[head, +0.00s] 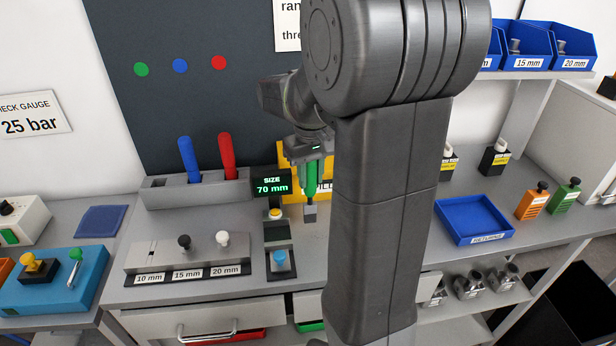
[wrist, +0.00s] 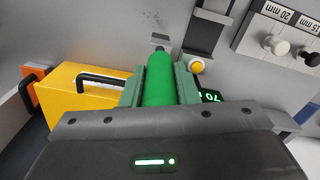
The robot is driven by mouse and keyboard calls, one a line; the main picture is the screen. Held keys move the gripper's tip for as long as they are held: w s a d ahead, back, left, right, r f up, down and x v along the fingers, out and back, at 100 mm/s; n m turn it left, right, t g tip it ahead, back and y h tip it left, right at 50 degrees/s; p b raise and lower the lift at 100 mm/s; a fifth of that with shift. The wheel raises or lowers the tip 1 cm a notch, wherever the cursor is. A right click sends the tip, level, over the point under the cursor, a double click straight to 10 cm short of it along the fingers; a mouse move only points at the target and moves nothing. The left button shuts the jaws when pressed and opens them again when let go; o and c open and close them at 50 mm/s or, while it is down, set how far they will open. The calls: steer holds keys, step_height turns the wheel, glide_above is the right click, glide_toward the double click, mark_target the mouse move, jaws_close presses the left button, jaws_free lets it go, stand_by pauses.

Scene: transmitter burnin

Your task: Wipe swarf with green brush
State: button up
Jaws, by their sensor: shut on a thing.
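My gripper (head: 311,152) is shut on the green brush (head: 311,178), holding it by its green handle with the grey head pointing down. In the wrist view the green handle (wrist: 160,82) lies between both jaws, and a small part of the grey head (wrist: 160,42) shows beyond it. The brush is over the bench beside the size gauge. I cannot tell whether its head touches the bench. My arm hides part of the bench in the head view.
The size display (head: 272,186) reads 70 mm, close left of the brush. A yellow box (wrist: 88,95) with a black handle stands close beside the gripper. A rack (head: 195,190) holds a blue and a red brush. A blue returns tray (head: 474,218) lies to the right.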

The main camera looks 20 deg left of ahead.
steer(key=shift+w+a+r+p, duration=0.15)
steer(key=shift+r+p, duration=0.45)
steer(key=shift+r, duration=0.35)
steer(key=shift+r+p, duration=1.1)
steer(key=shift+r, duration=0.25)
